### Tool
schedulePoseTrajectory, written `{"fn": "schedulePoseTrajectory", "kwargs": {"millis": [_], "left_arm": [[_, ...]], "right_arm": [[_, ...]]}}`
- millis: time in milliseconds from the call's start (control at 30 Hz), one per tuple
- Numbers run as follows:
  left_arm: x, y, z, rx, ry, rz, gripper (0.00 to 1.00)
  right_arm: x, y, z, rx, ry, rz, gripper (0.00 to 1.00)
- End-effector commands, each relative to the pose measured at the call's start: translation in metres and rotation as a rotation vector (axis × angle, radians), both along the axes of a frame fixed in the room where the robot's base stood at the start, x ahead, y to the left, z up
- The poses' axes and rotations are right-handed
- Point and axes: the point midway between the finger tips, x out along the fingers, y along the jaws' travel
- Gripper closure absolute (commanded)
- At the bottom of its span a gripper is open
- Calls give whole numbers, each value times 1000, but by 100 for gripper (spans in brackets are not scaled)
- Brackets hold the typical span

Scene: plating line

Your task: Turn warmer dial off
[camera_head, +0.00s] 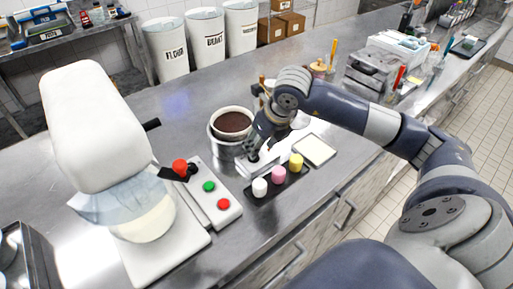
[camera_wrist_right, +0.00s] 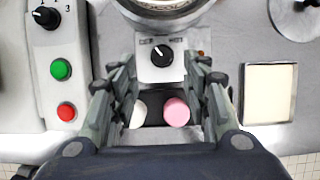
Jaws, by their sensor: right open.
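The warmer's black dial (camera_wrist_right: 162,55) sits on the pale front box (camera_wrist_right: 148,72) of the warmer. Its white pointer mark tilts up and slightly left; the small labels beside it are too blurred to read. The warmer pot (camera_head: 232,124) holds dark brown contents. My right gripper (camera_wrist_right: 162,68) is open, with its fingers on either side of the dial, apart from it as far as I can tell. In the head view my right gripper (camera_head: 256,143) comes down over the front box and partly hides it. My left gripper is not in view.
White, pink and yellow bottles (camera_head: 278,173) stand on a dark tray in front of the warmer. A cream-topped square pan (camera_head: 314,150) lies to the right. A white mixer (camera_head: 95,125) with a control panel (camera_head: 222,212) stands left. White bins (camera_head: 165,50) stand behind.

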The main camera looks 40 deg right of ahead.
Motion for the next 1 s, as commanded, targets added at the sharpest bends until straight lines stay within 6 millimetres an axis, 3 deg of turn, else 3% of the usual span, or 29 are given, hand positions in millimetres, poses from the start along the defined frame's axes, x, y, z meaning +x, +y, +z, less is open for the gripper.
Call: {"fn": "schedulePoseTrajectory", "kwargs": {"millis": [167,300,467,700,767,900,1000], "left_arm": [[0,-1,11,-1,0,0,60],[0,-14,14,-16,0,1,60],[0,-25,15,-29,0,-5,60],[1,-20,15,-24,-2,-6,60],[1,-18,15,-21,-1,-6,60],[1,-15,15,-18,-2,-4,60],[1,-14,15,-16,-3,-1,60]], "right_arm": [[11,1,-29,2,5,0,56],[19,1,-45,2,2,-1,56],[22,2,-55,0,2,0,56],[22,2,-56,0,1,1,56],[22,2,-55,0,1,1,66],[22,1,-55,0,1,1,97],[22,1,-55,0,1,1,100]]}}
